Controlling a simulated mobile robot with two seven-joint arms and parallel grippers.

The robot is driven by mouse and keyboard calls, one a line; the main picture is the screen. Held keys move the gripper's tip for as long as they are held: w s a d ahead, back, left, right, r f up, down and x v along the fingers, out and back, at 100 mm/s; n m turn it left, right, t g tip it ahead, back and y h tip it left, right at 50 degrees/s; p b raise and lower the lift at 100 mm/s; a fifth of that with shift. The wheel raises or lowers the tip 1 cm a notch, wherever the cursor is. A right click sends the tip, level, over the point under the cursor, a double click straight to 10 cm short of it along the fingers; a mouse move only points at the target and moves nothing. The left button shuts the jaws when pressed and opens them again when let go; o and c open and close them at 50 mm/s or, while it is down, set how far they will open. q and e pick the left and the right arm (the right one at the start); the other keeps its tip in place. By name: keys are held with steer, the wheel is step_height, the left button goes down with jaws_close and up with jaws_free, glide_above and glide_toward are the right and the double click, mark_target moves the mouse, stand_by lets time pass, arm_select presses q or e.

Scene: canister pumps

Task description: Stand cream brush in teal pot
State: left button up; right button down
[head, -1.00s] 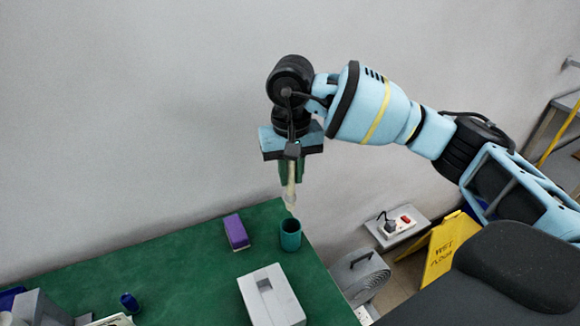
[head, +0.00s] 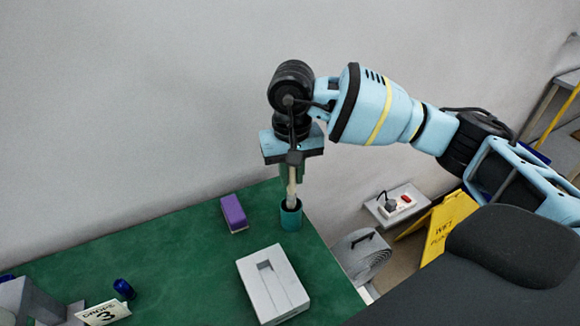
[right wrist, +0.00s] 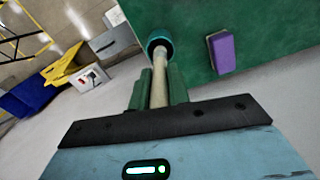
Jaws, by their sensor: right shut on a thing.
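The teal pot (head: 291,218) stands on the green table near its far right corner; it also shows in the right wrist view (right wrist: 159,43). My right gripper (head: 291,170) is above the pot and shut on the cream brush (head: 291,187). The brush hangs close to upright, with its lower end at the pot's mouth. In the right wrist view the brush (right wrist: 159,78) runs from between the green fingers to the pot opening. How deep its end sits inside is hidden. My left gripper is not in view.
A purple block (head: 234,213) lies left of the pot. A grey slotted block (head: 272,284) is in front of it. The wall is close behind the table (head: 170,262).

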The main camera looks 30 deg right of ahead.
mark_target(292, 195)
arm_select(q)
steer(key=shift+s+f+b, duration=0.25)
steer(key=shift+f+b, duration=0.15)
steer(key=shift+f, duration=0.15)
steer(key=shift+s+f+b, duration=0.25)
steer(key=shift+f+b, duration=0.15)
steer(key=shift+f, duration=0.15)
arm_select(e)
steer(key=shift+f, duration=1.75)
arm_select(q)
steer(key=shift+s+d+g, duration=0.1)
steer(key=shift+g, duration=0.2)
arm_select(e)
steer(key=c, duration=1.3)
jaws_free()
steer(key=shift+o, duration=0.2)
steer(key=shift+r, duration=0.1)
step_height(292, 195, up, 7)
steer(key=shift+f, duration=0.2)
steer(key=shift+r, duration=0.45)
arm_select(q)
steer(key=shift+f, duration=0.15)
